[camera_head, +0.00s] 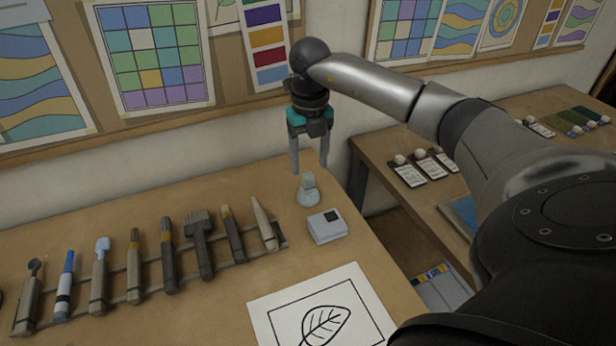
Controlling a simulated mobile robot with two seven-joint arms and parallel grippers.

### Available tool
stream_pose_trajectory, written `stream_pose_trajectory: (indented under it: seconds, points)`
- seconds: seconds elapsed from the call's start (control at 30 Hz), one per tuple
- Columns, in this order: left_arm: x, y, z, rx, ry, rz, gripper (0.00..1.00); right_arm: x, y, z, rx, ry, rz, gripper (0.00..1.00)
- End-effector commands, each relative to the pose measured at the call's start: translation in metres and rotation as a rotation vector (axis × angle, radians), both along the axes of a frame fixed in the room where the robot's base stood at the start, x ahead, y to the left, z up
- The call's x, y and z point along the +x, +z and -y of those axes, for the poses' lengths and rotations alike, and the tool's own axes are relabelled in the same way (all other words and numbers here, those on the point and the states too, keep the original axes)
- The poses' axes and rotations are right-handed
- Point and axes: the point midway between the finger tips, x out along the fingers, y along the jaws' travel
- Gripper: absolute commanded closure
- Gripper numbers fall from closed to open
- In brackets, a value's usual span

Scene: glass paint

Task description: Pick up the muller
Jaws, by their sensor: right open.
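The muller (308,190) is a small pale blue-grey glass piece with a wide base and a narrower rounded top. It stands upright on the wooden table near its far right corner. My right gripper (309,170) points down just above and behind the muller in the picture, with its two fingers apart and nothing between them. I cannot tell exactly how far the fingertips are from the muller's top. My left gripper is not in view.
A small white box (327,228) stands close in front of the muller. A rack (150,290) with several brushes and tools lies to the left. A leaf drawing (322,312) lies in front. A second table (400,195) stands right, across a gap.

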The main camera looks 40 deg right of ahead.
Motion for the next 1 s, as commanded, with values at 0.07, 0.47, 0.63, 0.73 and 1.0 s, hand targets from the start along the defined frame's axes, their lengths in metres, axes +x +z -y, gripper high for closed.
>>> stream_pose_trajectory:
  seconds: [0.07,0.47,0.63,0.73,1.0]
  points:
    - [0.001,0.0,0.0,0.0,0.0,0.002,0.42,0.0,-0.004,0.0,-0.001,0.0,-0.001,0.35]
    - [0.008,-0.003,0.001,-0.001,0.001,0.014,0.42,0.001,-0.053,-0.002,0.0,0.0,-0.002,0.35]
    - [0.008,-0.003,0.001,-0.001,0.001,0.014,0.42,0.002,-0.056,-0.002,-0.001,0.0,0.0,0.35]
    - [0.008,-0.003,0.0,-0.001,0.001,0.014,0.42,0.002,-0.056,-0.002,-0.001,0.0,0.0,0.35]
    - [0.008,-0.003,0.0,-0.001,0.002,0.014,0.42,0.002,-0.055,-0.002,-0.001,0.0,0.0,0.65]
